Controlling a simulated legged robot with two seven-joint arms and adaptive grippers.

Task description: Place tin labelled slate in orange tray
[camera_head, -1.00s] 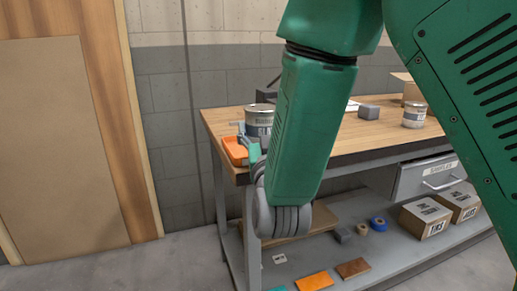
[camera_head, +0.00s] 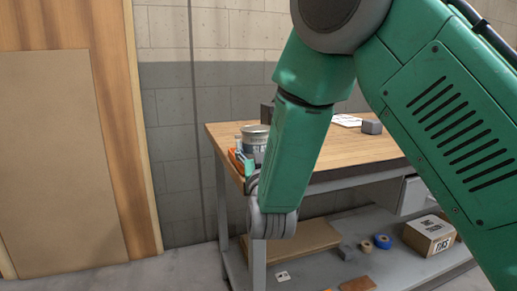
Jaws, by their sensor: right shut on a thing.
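A grey metal tin (camera_head: 256,134) with a label too small to read is at the left end of the wooden bench top. My right gripper (camera_head: 250,160), mostly hidden behind my green forearm, is shut on this tin. The orange tray (camera_head: 235,161) shows as a thin strip at the bench's left edge, just left of and below the tin. The tin overlaps the tray in the picture. I cannot tell whether it touches the tray floor or hangs above it. My left gripper is not in view.
The bench top (camera_head: 350,148) is clear to the right of my forearm, with a grey block (camera_head: 371,127) and white paper (camera_head: 346,120) at the back. The lower shelf holds a cardboard box (camera_head: 430,235) and tape rolls (camera_head: 382,241).

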